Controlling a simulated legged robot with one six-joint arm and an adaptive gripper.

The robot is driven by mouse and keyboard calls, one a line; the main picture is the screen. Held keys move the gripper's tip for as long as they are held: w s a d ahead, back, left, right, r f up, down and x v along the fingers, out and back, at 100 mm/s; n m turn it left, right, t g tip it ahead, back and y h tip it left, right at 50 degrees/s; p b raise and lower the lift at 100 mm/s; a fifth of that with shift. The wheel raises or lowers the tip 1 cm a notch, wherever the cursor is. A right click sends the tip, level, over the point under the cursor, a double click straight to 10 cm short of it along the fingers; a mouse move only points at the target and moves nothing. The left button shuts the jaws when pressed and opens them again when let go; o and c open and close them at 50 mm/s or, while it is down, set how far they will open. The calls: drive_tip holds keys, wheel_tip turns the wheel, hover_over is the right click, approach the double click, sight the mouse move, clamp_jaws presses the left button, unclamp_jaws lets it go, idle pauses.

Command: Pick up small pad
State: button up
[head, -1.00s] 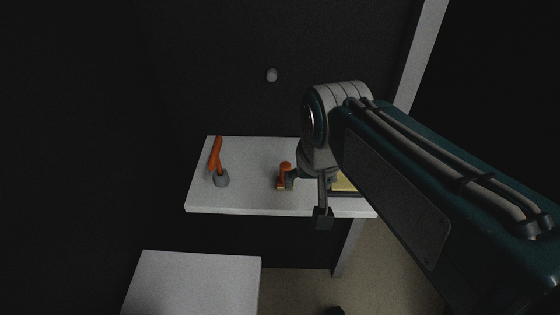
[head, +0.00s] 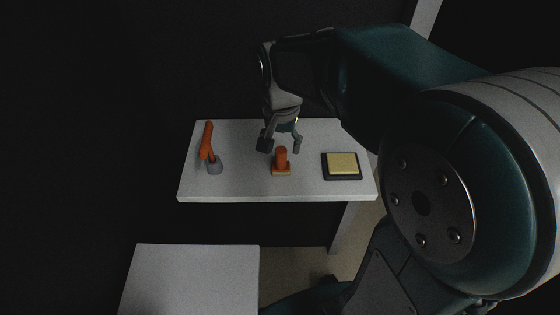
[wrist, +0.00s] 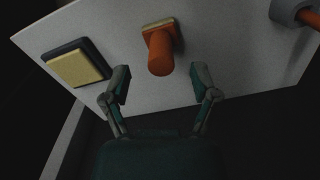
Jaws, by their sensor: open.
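My gripper (head: 281,144) is open and empty, above and close behind the orange piece. In the wrist view its fingers (wrist: 163,78) are spread below the orange piece.
An orange-handled tool (head: 207,140) leans in a grey round holder (head: 214,166) at the table's left. The white table (head: 240,187) is otherwise clear. A second white surface (head: 195,280) stands lower, nearer me. A dark wall rises behind.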

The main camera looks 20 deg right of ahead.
sight(280, 159)
drive_tip(key=f, duration=0.5)
drive_tip(key=shift+w+f, duration=0.15)
drive_tip(key=shift+w, duration=0.05)
clamp_jaws()
